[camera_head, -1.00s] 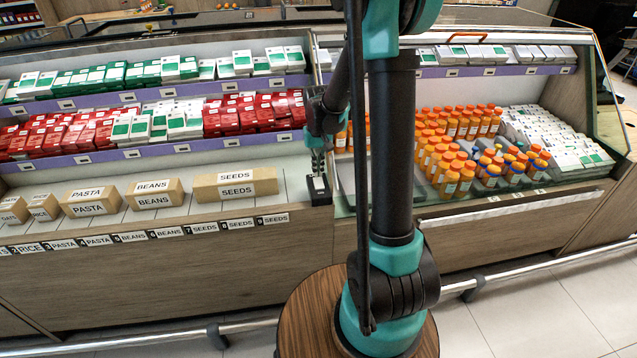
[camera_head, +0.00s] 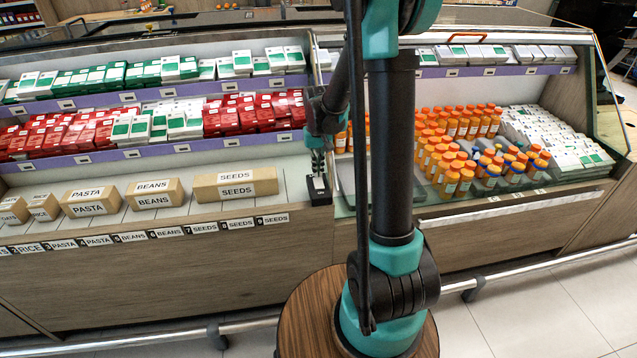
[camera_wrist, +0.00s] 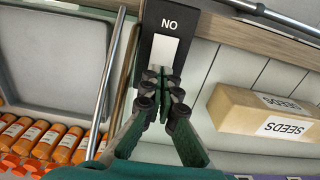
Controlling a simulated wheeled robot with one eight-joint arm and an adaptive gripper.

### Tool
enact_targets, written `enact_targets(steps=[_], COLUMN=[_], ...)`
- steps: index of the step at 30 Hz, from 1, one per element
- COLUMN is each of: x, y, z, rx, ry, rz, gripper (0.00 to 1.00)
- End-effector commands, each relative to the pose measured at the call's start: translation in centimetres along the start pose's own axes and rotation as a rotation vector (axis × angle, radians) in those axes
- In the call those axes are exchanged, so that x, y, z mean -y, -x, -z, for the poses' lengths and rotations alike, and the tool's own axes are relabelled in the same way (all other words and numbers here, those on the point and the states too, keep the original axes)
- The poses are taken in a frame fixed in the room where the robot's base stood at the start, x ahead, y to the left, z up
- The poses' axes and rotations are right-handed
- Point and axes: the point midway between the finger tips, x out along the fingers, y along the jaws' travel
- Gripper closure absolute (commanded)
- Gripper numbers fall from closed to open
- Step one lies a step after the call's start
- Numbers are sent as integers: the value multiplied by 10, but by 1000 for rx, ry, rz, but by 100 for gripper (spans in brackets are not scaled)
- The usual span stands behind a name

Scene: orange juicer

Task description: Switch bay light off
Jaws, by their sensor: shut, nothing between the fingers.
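The light switch is a black box with a white rocker (camera_wrist: 163,52) on the counter ledge. In the head view the switch box (camera_head: 321,198) stands between the seeds box and the glass-fronted bay. Its visible label reads "NO" in the wrist view, where the other lettering is upside down, so it fits "ON" turned around. My gripper (camera_wrist: 162,78) is shut and empty, with its fingertips at the near end of the rocker. I cannot tell whether they touch it. The gripper also shows in the head view (camera_head: 318,168), just above the switch.
A seeds box (camera_head: 236,184) sits left of the switch, with beans and pasta boxes beyond. Orange bottles (camera_head: 450,165) stand in the bay to the right. An empty grey tray (camera_wrist: 60,50) and a metal rail (camera_wrist: 105,85) lie close to the switch.

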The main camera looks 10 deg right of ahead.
Motion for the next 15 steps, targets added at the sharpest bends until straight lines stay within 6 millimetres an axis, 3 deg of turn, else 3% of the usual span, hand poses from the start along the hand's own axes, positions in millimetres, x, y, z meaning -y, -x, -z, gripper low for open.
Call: enact_targets(steps=[15], x=[0], y=[-7], z=[0], rx=[0], ry=[0], rz=[0], gripper=[100])
